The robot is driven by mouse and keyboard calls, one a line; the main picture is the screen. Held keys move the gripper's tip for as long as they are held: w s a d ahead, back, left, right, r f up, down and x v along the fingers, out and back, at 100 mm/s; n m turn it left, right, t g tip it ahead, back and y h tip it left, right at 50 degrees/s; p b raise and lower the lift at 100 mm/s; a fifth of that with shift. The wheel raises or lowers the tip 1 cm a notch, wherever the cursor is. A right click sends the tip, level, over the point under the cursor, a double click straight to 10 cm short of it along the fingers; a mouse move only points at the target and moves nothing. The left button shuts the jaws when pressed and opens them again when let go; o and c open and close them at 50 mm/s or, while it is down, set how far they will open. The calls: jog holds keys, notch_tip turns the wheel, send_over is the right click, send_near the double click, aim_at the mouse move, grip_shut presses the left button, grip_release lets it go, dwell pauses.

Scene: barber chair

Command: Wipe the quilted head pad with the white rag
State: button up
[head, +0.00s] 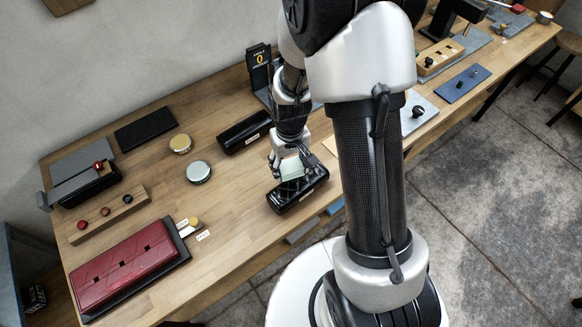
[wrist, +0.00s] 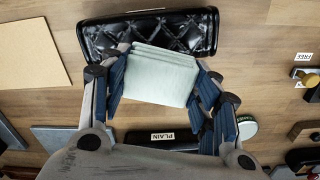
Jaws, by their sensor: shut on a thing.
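The quilted head pad (head: 297,197) is a glossy black block lying near the table's front edge. In the wrist view its diamond-stitched top (wrist: 180,30) fills the upper middle. My gripper (head: 291,172) is over it, shut on the white rag (head: 292,167). In the wrist view the rag (wrist: 155,75) is a pale folded block between the two fingers of my gripper (wrist: 160,82). Its far edge overlaps the near part of the pad. I cannot tell whether rag and pad touch. The rag hides part of the quilting.
A black pad (head: 245,132) labelled PLAIN in the wrist view (wrist: 160,136) lies behind. Round tins (head: 198,172), a knob board (head: 110,215) and a long red case (head: 125,265) stand left. Bare wood (head: 235,200) lies left of the quilted pad.

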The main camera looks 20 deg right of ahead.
jog(key=shift+r+p, duration=1.05)
jog(key=shift+r, duration=0.65)
